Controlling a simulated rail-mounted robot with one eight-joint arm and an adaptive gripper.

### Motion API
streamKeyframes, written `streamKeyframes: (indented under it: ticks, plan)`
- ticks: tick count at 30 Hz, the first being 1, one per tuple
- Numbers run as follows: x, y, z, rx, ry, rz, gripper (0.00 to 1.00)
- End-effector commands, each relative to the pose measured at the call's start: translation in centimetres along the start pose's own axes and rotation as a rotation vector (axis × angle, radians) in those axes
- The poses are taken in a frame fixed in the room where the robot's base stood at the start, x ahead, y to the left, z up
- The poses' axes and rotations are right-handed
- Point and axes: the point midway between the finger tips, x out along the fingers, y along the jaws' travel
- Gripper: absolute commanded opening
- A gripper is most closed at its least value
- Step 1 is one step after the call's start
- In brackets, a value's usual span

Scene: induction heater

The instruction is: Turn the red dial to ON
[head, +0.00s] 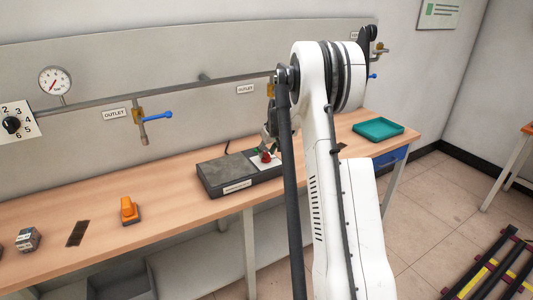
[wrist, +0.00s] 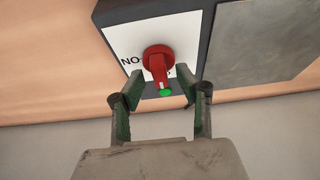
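The red dial (wrist: 157,58) sits on the white panel of the induction heater (wrist: 258,42). Its handle points down in the wrist view, near a green lamp (wrist: 165,93). The ON label reads upside down, as "NO" (wrist: 130,61), left of the dial; another label is mostly hidden behind the handle. My gripper (wrist: 162,74) is open, one finger on each side of the handle, with visible gaps. In the head view the dial (head: 266,157) shows at the right part of the dark heater (head: 222,174), with my gripper close by it.
The heater stands on a long wooden bench (head: 180,206). An orange object (head: 129,210) lies to its left and a teal tray (head: 378,129) to its right. A wall pipe with a blue-handled valve (head: 157,116) runs behind. The bench between orange object and heater is clear.

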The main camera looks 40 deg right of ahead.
Motion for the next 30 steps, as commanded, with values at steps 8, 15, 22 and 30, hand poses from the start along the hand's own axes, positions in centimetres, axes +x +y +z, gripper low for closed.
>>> streamKeyframes:
  ticks: [8, 15, 22, 30]
  plan:
    - [0.73, -0.01, 0.01, 0.000, 0.000, 0.000, 0.33]
    - [0.69, 0.00, 0.01, 0.000, 0.000, 0.000, 0.20]
    - [0.68, 0.00, 0.01, 0.000, 0.000, 0.000, 0.00]
    - [0.73, -0.05, 0.04, 0.023, 0.000, 0.010, 0.00]
